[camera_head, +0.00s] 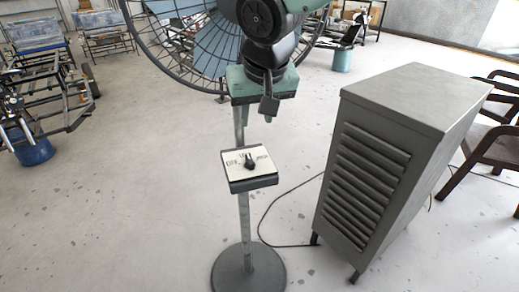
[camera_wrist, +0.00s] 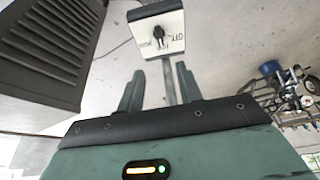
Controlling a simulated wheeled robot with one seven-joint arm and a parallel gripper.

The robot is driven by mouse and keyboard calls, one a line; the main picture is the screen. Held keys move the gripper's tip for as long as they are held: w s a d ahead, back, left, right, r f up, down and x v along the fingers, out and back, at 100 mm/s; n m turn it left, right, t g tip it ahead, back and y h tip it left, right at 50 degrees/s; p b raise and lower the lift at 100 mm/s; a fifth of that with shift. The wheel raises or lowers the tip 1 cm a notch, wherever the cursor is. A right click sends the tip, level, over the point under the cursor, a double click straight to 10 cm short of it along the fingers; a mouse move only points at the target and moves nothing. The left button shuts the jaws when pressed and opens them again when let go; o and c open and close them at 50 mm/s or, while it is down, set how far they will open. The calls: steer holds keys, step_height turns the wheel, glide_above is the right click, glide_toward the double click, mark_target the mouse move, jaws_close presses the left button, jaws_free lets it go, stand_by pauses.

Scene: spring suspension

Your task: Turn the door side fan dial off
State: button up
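The fan dial is a small black knob (camera_head: 249,163) on a white label plate with dark lettering. The plate tops a dark control box (camera_head: 252,184) on the fan's pole. OFF is lettered on the plate's left in the head view; which mark the knob points at is too small to tell. In the wrist view the knob (camera_wrist: 158,35) is beyond the fingertips, roughly in line with the gap between them.
The large wire fan cage (camera_head: 180,40) is behind my arm. A grey louvred cabinet (camera_head: 385,165) stands close on the right, with a cable on the floor. Brown chairs (camera_head: 495,140) are at the far right. A metal frame cart (camera_head: 45,90) is far left. Floor left of the pole is clear.

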mark_target(250, 159)
steer(key=x, duration=0.5)
steer(key=p+x, duration=0.1)
steer(key=x, duration=1.1)
steer(key=shift+w+f, duration=0.1)
steer(key=shift+w, duration=0.25)
jaws_close()
